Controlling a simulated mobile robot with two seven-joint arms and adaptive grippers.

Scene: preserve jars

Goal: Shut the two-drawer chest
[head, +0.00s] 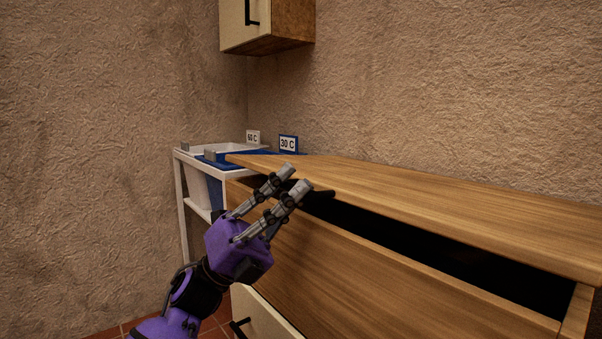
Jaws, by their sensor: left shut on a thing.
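The two-drawer chest (440,194) has a wooden top, with a long dark gap below its edge at the right. Below the gap is a broad wooden surface (385,275). A cream drawer front (266,318) with a black handle (238,326) shows at the bottom, partly cut off by the picture edge. My left gripper (296,180) is at the chest top's near edge, at the left end of the gap. My right gripper is not in view.
Behind the chest at the left, a white stand (184,181) holds a white tray and a blue tray, with cards "60 C" (253,137) and "30 C" (288,143). A wall cabinet (237,24) hangs above. The chest top is bare.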

